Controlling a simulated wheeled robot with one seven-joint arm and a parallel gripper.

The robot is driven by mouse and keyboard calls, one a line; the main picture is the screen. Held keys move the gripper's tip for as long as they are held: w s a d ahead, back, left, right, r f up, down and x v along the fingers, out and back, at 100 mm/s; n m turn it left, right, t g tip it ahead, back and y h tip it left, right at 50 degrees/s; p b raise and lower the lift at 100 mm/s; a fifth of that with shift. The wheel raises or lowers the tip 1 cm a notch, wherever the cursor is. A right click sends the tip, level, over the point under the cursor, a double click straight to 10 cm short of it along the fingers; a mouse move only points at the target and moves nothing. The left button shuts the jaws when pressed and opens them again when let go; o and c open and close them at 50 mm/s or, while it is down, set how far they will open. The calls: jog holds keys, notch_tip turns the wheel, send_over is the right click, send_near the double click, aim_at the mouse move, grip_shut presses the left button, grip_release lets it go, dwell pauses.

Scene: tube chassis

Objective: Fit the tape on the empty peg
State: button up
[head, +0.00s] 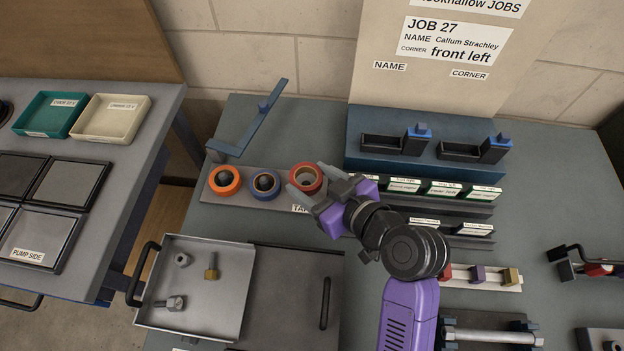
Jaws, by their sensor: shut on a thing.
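A roll of red tape (294,172) is in my gripper (309,181), whose fingers are shut on it. The roll is at the right end of the row of tapes, over or on the grey tape board (240,202). Its hole looks pale, and I cannot tell whether a peg stands inside it or whether the roll touches the board. The empty peg is not clearly visible. My gripper partly hides the board's label.
A blue angled bracket (248,127) stands behind the tapes. A blue rack (439,170) and labelled dark boxes (444,188) are to the right. A metal tray (215,309) with several fittings lies in front, beside a dark lid (287,300).

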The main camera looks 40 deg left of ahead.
jog(key=shift+r, duration=0.2)
jog(key=o, duration=1.5)
jog(key=shift+b+v, duration=0.6)
jog(key=shift+v, duration=3.3)
